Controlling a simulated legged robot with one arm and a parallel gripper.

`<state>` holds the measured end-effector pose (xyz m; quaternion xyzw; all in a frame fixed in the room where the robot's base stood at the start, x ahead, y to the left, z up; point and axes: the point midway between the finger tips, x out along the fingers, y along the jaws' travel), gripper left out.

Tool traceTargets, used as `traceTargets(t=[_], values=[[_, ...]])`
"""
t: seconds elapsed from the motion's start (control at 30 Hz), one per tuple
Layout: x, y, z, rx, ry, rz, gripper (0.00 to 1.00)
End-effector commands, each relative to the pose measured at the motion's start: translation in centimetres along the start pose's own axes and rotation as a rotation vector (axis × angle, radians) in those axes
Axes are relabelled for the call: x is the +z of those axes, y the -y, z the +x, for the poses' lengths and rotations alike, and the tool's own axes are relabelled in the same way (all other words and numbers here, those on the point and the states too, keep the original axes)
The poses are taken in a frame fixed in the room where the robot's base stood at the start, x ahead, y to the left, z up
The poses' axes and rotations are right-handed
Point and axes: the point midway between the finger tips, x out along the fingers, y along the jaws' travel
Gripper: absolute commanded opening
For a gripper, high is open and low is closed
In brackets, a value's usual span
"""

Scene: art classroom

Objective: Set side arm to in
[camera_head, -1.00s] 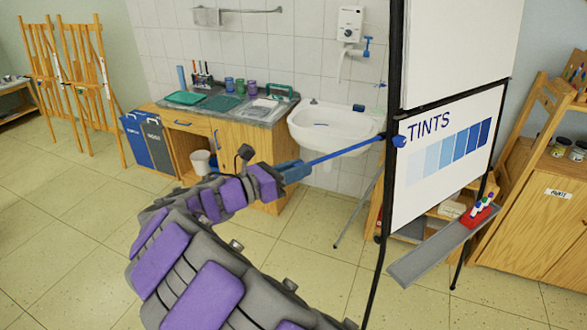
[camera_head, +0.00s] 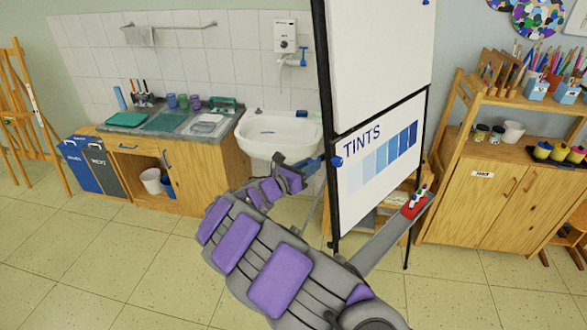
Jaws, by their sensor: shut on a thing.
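The side arm (camera_head: 311,165) is a thin blue rod on the black-framed flip chart stand. Its blue pivot knob (camera_head: 337,161) sits at the chart's left post, beside the word TINTS. Only a short piece of the rod shows between my gripper and the post, and the rest is hidden or foreshortened. My gripper (camera_head: 304,169) is shut on the side arm just left of the post, in front of the sink. My purple and grey arm reaches up from the lower right. The jaws are small and partly hidden by my wrist.
The stand's tray (camera_head: 395,238) holds a red box of markers (camera_head: 414,208) and juts out beside my arm. A sink (camera_head: 280,133) and counter (camera_head: 170,124) stand behind. A wooden cabinet (camera_head: 470,190) is at right. The floor at left is clear.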

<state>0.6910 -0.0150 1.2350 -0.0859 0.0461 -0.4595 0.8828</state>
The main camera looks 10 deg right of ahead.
Motion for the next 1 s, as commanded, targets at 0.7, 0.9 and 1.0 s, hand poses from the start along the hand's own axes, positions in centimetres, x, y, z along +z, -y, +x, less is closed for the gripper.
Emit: traceTargets(t=[0.7, 0.9, 1.0], values=[[-0.1, 0.2, 2.9, 0.001, -0.003, 0.0, 0.31], [0.0, 0.3, 2.6, 0.0, -0.002, 0.001, 0.5], [0.1, 0.2, 2.4, 0.0, 0.0, 0.001, 0.51]])
